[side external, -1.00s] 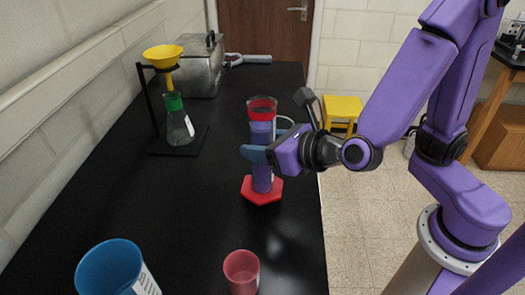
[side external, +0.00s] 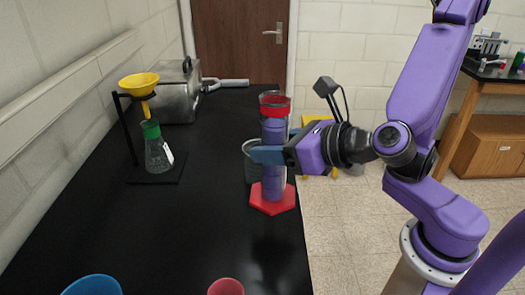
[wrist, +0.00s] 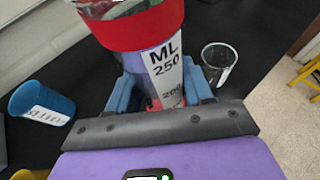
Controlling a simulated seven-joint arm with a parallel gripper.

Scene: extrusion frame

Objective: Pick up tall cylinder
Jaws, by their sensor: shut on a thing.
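The tall cylinder (side external: 273,180) is a clear graduated cylinder with purple contents, a red band near its top and a red hexagonal base. My gripper (side external: 268,155) is shut around its middle from the right in the side view. The cylinder stands upright in the jaws, and its base appears raised above the black bench, with a dark patch below it. In the wrist view the cylinder (wrist: 155,60) fills the space between the blue fingers (wrist: 163,90), with its "ML 250" label showing. Its base is mostly hidden there.
A glass beaker (side external: 252,168) stands just behind and left of the cylinder. A blue cup (side external: 92,286) and a red cup (side external: 226,287) stand at the front. A flask (side external: 157,155) under a yellow funnel (side external: 138,84) and a metal box (side external: 170,98) are left. The middle bench is clear.

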